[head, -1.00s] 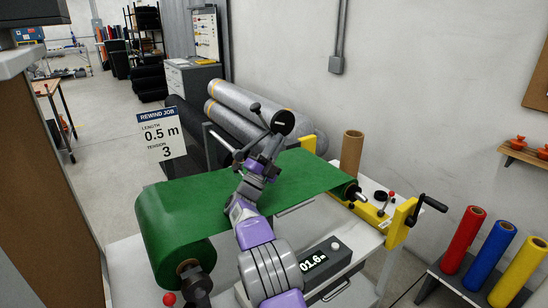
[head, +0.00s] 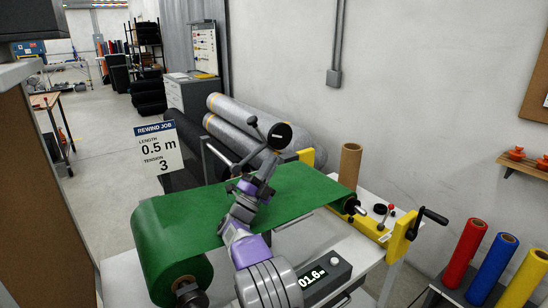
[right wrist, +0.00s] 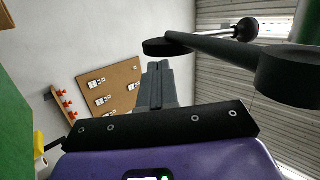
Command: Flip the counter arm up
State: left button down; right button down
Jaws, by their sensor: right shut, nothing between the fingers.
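The counter arm (head: 264,130) is a dark bar with a black disc at one end and a round knob on a thin stem. It stands over the far edge of the green sheet (head: 285,190). My right gripper (head: 270,163) is just below the disc, shut and empty. In the right wrist view the shut fingers (right wrist: 156,85) point away from me, and the counter arm (right wrist: 220,52) crosses above and to the right of them. I cannot tell whether they touch it. My left gripper is not in view.
The green roll (head: 165,250) is at the left of the bench. A display box (head: 325,278) reading 01.6 sits in front. A yellow bracket with a crank (head: 400,240) is at right. Grey rolls (head: 235,115) lie behind. A rewind job sign (head: 159,147) stands left.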

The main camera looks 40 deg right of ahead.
jog(key=shift+t, duration=0.3)
jog(key=v, duration=0.5)
jog(key=shift+w+a+r, duration=0.15)
jog(key=shift+a+r, duration=0.05)
jog(key=shift+a, duration=0.05)
